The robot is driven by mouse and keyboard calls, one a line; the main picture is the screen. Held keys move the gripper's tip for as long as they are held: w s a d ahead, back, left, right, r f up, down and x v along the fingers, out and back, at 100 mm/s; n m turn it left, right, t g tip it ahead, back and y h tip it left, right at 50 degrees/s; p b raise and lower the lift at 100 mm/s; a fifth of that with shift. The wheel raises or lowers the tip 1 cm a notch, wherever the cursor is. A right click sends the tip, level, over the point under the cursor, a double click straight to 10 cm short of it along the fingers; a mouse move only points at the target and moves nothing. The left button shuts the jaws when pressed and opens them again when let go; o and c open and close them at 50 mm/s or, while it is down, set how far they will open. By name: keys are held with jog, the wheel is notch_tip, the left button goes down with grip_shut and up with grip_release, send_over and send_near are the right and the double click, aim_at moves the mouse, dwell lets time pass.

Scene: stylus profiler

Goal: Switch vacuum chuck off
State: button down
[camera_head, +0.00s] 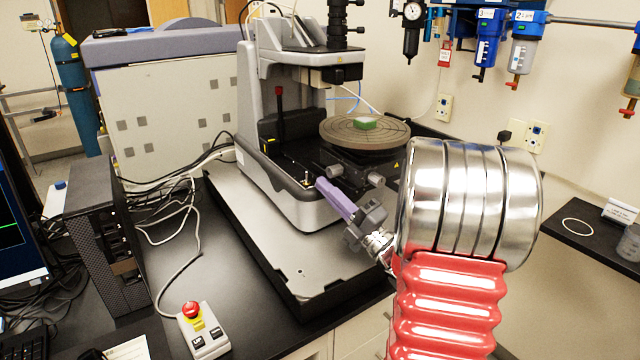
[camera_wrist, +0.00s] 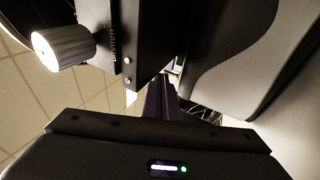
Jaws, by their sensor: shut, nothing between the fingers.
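The round brown chuck disc (camera_head: 340,131) sits on the profiler's stage, with a small green sample (camera_head: 367,123) on it. A small metal toggle-like part (camera_head: 307,181) stands on the profiler's base, left of the stage; I cannot tell for sure that it is the vacuum switch, or its position. My gripper (camera_head: 321,184) is shut and empty, its purple fingers reaching to the base's front edge close beside this part. I cannot tell whether they touch. In the wrist view, the dark shut fingers (camera_wrist: 160,98) point between a black block and the grey housing.
Silver stage knobs (camera_head: 375,180) are just right of my fingers; one shows large in the wrist view (camera_wrist: 65,47). The grey profiler column (camera_head: 247,105) stands behind. A control box with a red emergency button (camera_head: 191,310) lies front left. The base plate's front (camera_head: 300,271) is bare.

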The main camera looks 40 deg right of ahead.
jog(key=v, duration=1)
jog(key=shift+s, duration=0.35)
jog(key=c, duration=2.5)
grip_release()
jog(key=shift+f, duration=0.15)
